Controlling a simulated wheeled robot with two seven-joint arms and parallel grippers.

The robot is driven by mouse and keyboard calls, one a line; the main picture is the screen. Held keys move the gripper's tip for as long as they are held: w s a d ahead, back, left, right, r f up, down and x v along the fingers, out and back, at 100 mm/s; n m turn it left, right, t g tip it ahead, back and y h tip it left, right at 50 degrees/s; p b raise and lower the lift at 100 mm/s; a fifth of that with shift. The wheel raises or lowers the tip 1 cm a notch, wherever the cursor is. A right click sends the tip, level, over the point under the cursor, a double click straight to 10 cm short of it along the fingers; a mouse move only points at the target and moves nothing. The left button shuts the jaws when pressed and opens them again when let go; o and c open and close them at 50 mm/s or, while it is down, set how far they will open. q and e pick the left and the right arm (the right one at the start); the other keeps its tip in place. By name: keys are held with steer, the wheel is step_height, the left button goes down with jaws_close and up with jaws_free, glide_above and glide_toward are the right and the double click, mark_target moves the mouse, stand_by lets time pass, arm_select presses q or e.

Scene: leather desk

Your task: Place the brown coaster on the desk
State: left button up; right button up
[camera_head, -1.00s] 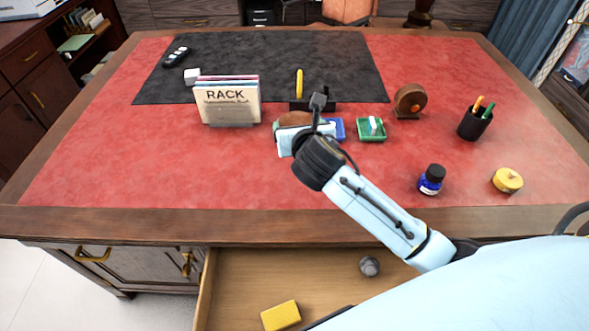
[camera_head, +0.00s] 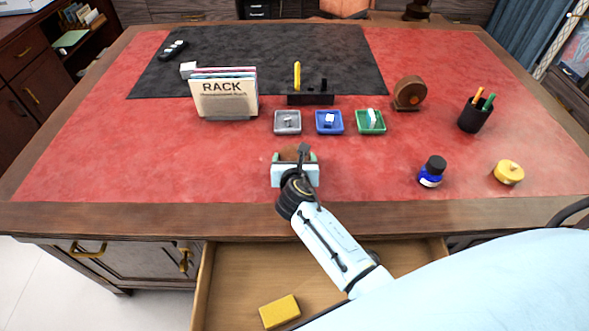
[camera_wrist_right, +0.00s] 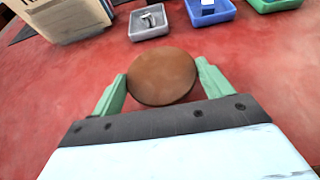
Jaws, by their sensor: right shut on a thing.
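The brown coaster (camera_wrist_right: 162,76) is a round disc between the green fingers of my right gripper (camera_wrist_right: 160,85) in the right wrist view. The right gripper (camera_head: 295,156) is shut on it, one finger at each side. In the head view the coaster (camera_head: 291,153) shows partly above the gripper body, over the red front part of the desk (camera_head: 120,150). I cannot tell whether the coaster touches the desk surface. My left gripper is not in view.
Grey (camera_head: 288,122), blue (camera_head: 329,122) and green (camera_head: 370,122) trays stand behind the gripper. The folder rack (camera_head: 225,95) is left of them. An ink bottle (camera_head: 431,172) and yellow round container (camera_head: 508,172) stand right. An open drawer (camera_head: 235,285) holds a yellow block (camera_head: 280,311). Red desk left is clear.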

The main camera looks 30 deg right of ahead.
steer(key=shift+f+b, duration=0.6)
steer(key=shift+f, duration=0.85)
steer(key=shift+f, duration=0.1)
steer(key=shift+f, duration=0.15)
steer(key=o, duration=1)
steer(key=shift+c, duration=0.2)
steer(key=shift+r, duration=0.2)
steer(key=shift+s+a+r, duration=0.15)
steer(key=shift+s+r, duration=0.05)
steer(key=shift+s, duration=0.1)
steer(key=p+v, duration=0.3)
steer(key=v, duration=0.8)
steer(key=shift+s+r, duration=0.1)
steer(key=shift+s, duration=0.05)
